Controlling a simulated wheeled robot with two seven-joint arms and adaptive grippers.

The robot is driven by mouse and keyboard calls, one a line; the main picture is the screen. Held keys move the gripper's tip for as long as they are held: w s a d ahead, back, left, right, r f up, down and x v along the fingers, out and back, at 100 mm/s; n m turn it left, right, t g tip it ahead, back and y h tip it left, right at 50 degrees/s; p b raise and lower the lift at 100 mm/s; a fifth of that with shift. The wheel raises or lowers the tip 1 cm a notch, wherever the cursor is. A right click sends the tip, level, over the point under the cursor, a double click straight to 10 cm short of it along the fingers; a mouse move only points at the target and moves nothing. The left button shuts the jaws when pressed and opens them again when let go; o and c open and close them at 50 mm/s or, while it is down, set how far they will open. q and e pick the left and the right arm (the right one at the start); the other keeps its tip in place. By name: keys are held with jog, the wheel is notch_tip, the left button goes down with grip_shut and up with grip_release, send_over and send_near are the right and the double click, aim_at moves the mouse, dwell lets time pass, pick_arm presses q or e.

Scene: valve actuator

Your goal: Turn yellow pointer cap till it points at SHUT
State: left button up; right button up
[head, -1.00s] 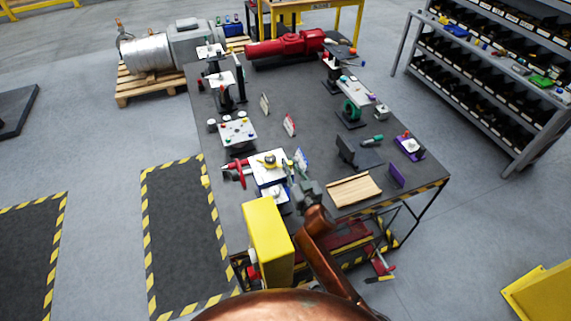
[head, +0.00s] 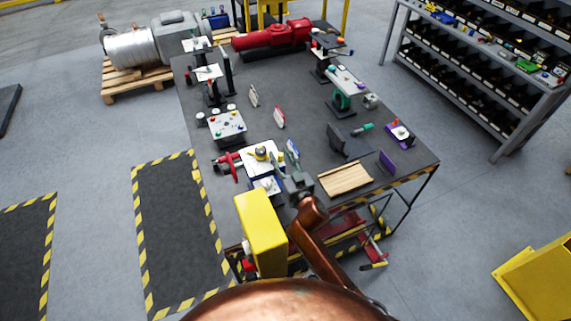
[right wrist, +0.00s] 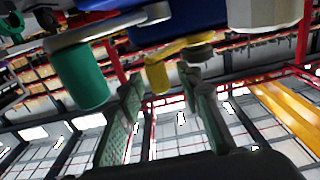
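The yellow pointer cap (head: 261,153) sits on top of a white-topped unit (head: 253,163) on the dark workbench. In the right wrist view a yellow piece with an arm (right wrist: 157,74), which looks like the cap, hangs beyond the fingers and toward the gap between them. My right gripper (head: 281,166) is beside the unit in the head view, to the right of the cap. In the right wrist view its two fingers (right wrist: 165,105) stand apart with nothing clearly held. The SHUT mark is too small to read. My left gripper is not in view.
A green cylinder (right wrist: 80,75) and a pale cylinder (right wrist: 264,12) flank the yellow piece. A red-handled part (head: 229,165) is left of the unit, a small sign (head: 292,149) right of it. A yellow box (head: 261,231) is nearer, a wooden tray (head: 345,179) to the right.

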jog(key=v, duration=1.1)
jog(key=shift+s, duration=0.35)
